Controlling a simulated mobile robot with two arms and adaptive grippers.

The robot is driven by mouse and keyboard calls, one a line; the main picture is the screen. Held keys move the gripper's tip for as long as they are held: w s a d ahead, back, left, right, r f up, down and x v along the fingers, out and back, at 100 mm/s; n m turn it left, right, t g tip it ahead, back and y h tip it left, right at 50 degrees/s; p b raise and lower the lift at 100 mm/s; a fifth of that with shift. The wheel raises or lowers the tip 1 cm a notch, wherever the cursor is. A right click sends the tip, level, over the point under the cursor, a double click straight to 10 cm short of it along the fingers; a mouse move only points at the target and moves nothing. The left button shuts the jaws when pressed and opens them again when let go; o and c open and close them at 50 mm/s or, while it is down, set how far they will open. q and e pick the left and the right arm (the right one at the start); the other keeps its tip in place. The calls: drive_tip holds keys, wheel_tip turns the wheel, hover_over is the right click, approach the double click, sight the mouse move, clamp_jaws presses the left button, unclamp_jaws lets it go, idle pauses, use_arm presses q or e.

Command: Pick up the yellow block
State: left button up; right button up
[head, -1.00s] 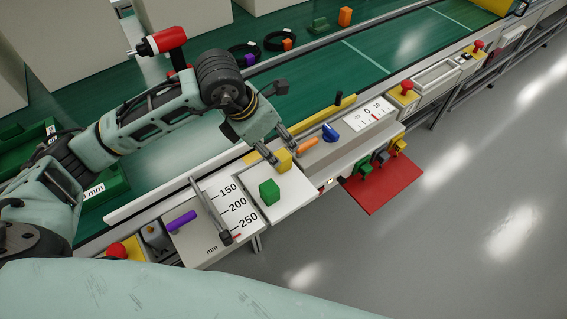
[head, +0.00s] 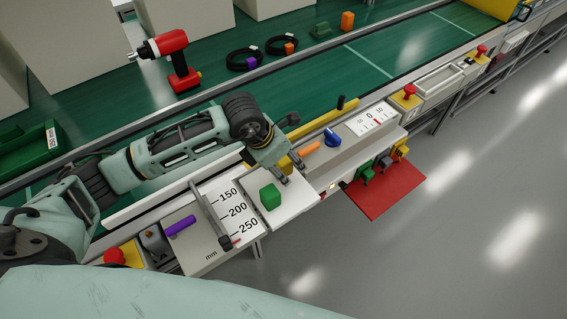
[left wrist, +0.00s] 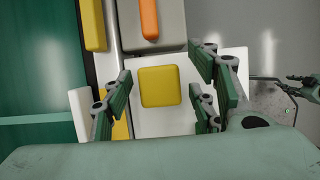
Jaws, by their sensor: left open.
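The yellow block (left wrist: 160,86) sits on a white plate (left wrist: 140,123) and shows in full from above in the left wrist view. In the head view my left gripper (head: 292,173) is over that plate and largely hides the block. The left gripper is open, and its fingers (left wrist: 168,96) stand on either side of the block with a gap at each side. The block is not gripped. At the right edge of the left wrist view is what looks like my right gripper (left wrist: 305,86), too small to read.
A green block (head: 270,197) stands on the plate close to the left gripper. An orange handle (head: 309,148), a blue knob (head: 331,136) and a long yellow bar (head: 325,119) are nearby. A purple handle (head: 181,226) lies left; a red board (head: 385,190) juts out right.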

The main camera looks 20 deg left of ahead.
use_arm(q)
drive_tip(key=shift+c, duration=0.4)
drive_tip(key=c, duration=1.2)
drive_tip(key=shift+r, duration=0.15)
